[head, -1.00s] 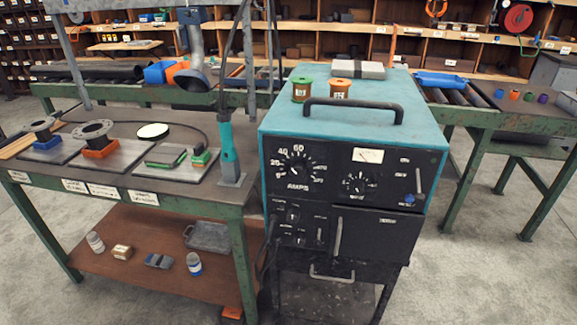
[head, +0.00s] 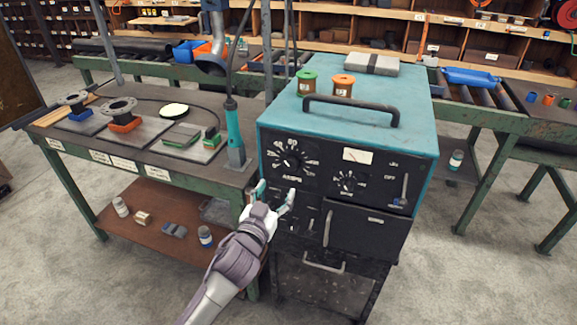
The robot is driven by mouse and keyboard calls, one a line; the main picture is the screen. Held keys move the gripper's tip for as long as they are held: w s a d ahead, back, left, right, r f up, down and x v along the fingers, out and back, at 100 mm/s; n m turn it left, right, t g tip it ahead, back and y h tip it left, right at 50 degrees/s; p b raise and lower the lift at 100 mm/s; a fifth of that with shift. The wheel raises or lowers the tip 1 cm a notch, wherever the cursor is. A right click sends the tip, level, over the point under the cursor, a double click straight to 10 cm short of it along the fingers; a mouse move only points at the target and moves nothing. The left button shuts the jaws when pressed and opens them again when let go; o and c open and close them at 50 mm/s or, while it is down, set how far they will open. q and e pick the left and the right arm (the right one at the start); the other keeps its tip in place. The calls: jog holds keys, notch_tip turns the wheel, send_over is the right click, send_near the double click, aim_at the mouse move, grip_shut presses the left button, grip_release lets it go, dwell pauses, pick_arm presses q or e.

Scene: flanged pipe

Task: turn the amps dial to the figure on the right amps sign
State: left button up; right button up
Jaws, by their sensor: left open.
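The amps dial (head: 291,161) is a black knob ringed by white figures, at the upper left of the front panel of the teal-topped welding machine (head: 410,105). The figure its pointer stands at is too small to read. My left gripper (head: 273,190) is open and empty, in front of the panel's left side, below the amps dial. Its two fingers point up toward the panel and are apart from the dial in the picture. The amps signs lie on the front edge of the green bench, with the right one (head: 124,165) too small to read. My right gripper is not in view.
A second, smaller dial (head: 347,181) sits right of the amps dial, with a switch lever (head: 404,187) farther right. A handle (head: 327,228) sticks out below. The welding torch (head: 234,135) stands on the bench (head: 50,145) close to the machine's left side. Two spools (head: 307,82) stand on top.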

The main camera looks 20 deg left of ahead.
aim_at(290, 167)
pick_arm(q)
jog(key=w+p, duration=0.1)
jog(key=w, duration=0.9)
jog(key=shift+d, duration=0.2)
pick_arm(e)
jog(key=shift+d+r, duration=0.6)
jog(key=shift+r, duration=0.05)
pick_arm(q)
jog(key=c, duration=1.1)
jog(key=shift+c, duration=0.2)
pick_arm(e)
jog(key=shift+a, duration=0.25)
